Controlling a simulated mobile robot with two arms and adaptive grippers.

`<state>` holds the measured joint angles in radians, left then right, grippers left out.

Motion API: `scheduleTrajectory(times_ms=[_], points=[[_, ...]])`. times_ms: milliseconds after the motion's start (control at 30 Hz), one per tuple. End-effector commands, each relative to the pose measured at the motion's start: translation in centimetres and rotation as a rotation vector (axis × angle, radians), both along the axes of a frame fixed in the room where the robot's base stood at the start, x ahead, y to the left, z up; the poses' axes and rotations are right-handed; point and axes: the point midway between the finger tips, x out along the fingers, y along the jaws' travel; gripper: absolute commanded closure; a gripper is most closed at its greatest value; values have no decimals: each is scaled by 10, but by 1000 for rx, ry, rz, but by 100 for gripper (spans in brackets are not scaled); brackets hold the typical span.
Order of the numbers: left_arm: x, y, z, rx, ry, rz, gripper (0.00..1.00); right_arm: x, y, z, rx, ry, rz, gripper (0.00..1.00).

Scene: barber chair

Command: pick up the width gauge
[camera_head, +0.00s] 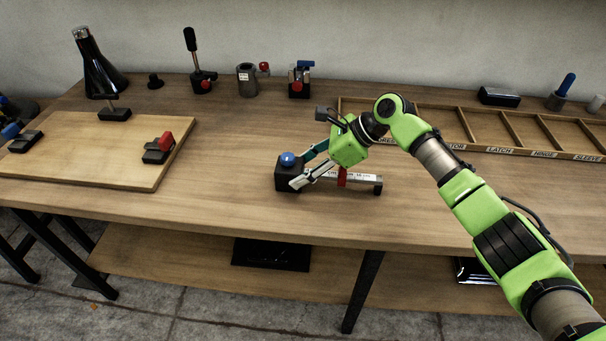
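A silver bar with a printed label (358,178), which looks like the width gauge, lies on the table below my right gripper. It has a red slider (342,176) and a black foot at its right end. A black block with a blue knob (288,172) is at its left end; I cannot tell whether it is part of the gauge. My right gripper (299,172) reaches down-left over the bar, its fingers apart at the block. One finger passes in front of it; contact is unclear. The gripper hides part of the bar. My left gripper is not in view.
A wooden board (85,150) with black clamps lies at the left. A labelled wooden tray (535,153) is at the back right, behind my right arm. A black flask (97,65), a lever tool (198,70) and a metal cylinder (247,82) stand along the back.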

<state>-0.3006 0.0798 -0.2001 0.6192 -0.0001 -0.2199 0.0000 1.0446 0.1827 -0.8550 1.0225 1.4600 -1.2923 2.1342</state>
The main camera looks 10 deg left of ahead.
Motion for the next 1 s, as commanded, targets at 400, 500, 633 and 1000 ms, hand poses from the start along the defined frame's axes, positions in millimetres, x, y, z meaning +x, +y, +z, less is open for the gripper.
scheduleTrajectory(times_ms=[400, 500, 633, 1000], points=[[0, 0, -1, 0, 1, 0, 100, 0, 1, 5, 3, -3, 0, 96], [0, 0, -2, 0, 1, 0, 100, 1, 1, 12, 3, -5, 1, 96], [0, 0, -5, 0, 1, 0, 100, 1, 2, 31, 6, -7, 3, 96], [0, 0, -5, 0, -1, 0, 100, -59, -6, 96, 3, -7, 4, 96]])
